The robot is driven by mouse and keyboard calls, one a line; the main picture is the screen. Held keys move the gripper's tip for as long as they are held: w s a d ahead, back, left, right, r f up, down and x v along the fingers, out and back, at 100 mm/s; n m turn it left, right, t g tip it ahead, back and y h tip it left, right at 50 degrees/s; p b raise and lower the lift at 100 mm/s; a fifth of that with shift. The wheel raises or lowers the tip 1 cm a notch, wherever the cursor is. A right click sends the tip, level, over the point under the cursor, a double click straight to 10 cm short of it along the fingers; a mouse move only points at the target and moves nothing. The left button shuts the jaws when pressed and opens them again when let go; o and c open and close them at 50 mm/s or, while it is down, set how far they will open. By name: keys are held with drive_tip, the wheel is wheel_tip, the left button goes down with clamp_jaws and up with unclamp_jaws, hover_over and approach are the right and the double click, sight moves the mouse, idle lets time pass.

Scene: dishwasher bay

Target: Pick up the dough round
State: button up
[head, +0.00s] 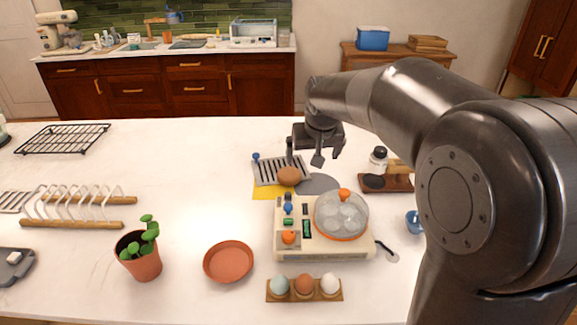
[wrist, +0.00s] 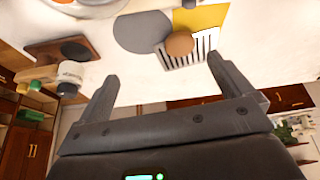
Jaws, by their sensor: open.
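The dough round (head: 289,176) is a small brown ball on the front part of a slotted grey rack in the head view. It also shows in the wrist view (wrist: 180,44), beside a grey disc and a yellow sheet. My gripper (head: 304,161) is open and empty, with its fingers pointing down just behind and above the dough round. In the wrist view my gripper's two fingers (wrist: 160,68) are spread wide, with the dough round beyond the tips, nearer the right finger. Nothing is between the fingers.
The slotted rack (head: 268,168) lies partly over a yellow sheet (head: 262,192). An egg cooker (head: 295,242) with a clear lid stands close in front. A dark wooden board (head: 400,184) lies to the right.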

approach(289, 173)
drive_tip(key=shift+n, duration=0.3)
drive_tip(key=x, duration=1)
drive_tip(key=shift+c, duration=0.5)
